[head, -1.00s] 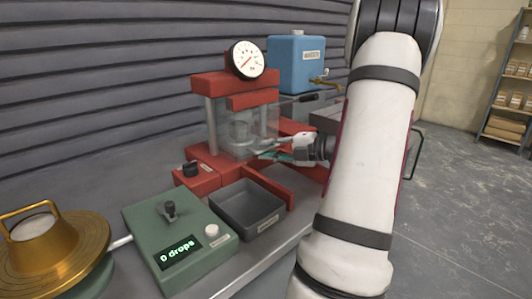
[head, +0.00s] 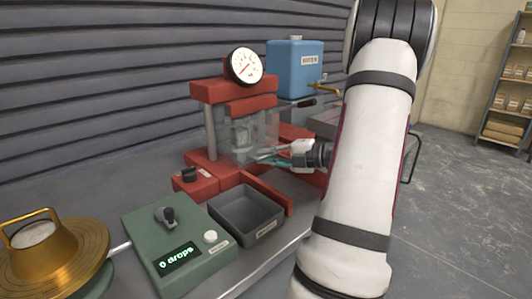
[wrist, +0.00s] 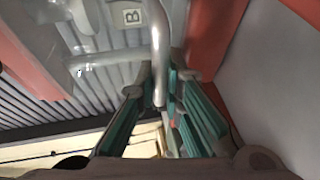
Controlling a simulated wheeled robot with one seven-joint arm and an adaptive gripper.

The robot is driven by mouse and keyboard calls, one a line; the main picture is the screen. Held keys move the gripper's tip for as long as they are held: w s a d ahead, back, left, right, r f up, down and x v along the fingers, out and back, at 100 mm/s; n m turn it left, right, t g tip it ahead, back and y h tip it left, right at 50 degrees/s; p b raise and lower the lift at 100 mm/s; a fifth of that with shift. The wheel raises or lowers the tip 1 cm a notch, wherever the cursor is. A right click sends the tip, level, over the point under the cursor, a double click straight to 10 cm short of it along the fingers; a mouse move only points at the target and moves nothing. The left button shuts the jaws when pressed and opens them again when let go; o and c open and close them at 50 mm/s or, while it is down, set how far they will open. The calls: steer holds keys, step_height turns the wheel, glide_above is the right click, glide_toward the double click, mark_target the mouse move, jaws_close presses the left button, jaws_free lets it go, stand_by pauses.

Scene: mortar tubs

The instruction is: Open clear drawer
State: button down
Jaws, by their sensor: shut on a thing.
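The clear part (head: 263,126) is a see-through panel at the front of a red press (head: 236,92); I see it as a panel rather than a drawer. A metal cylinder (head: 241,135) shows behind it. My gripper (head: 262,158) reaches in from the right, low in front of the panel. In the wrist view, my gripper (wrist: 160,92) has its teal-padded fingers around the end of a bent grey metal bar (wrist: 158,45), which looks like a handle, and is shut on it. The panel's far edges are hard to make out.
A grey tray (head: 246,222) and a green control box (head: 178,240) stand in front of the press. A brass-coloured device (head: 60,255) is at far left. A blue tank (head: 296,68) with a tap stands behind. My arm hides the right side of the bench.

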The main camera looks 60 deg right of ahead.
steer(key=s+a+p, duration=0.1)
steer(key=s+p, duration=0.2)
steer(key=s, duration=0.1)
steer(key=s+a+p, duration=0.1)
steer(key=s+p, duration=0.3)
steer(key=s+a+p, duration=0.1)
steer(key=s+p, duration=0.2)
steer(key=s, duration=0.1)
steer(key=shift+s+r, duration=0.1)
steer(key=shift+s, duration=0.1)
steer(key=shift+s+a+p, duration=0.2)
steer(key=shift+s+p, duration=0.45)
steer(key=shift+s, duration=0.15)
steer(key=c, duration=2)
jaws_free()
steer(key=shift+o, duration=0.2)
steer(key=v, duration=1.2)
